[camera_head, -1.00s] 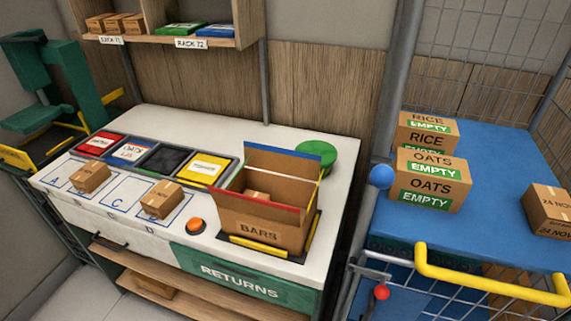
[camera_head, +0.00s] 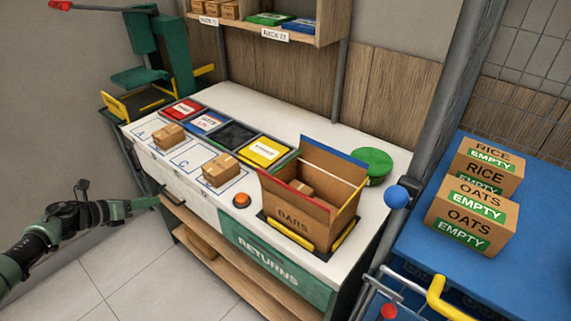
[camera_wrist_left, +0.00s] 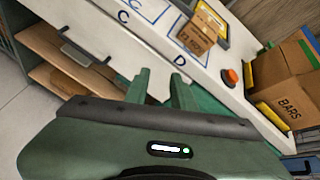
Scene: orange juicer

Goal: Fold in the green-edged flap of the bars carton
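The open brown bars carton (camera_head: 295,222) stands upright in a yellow-edged holder on the white counter, with a small brown box (camera_head: 302,187) inside. Its blue-edged flap (camera_head: 335,153) stands up at the back, and a red edge (camera_head: 295,191) runs along the front. In the left wrist view the carton (camera_wrist_left: 282,78) is at the right, with a green edge (camera_wrist_left: 310,53) beside a blue one at its top. I cannot make out the green-edged flap in the head view. My left gripper (camera_head: 153,202) is open and empty, well left of the carton, before the counter's front; its fingers (camera_wrist_left: 160,84) are apart.
Small boxes (camera_head: 221,170) and an orange button (camera_head: 241,200) lie left of the carton. A green disc (camera_head: 374,164) is behind it. A blue-topped cart (camera_head: 420,260) with cartons marked empty stands right. The floor before the counter is clear.

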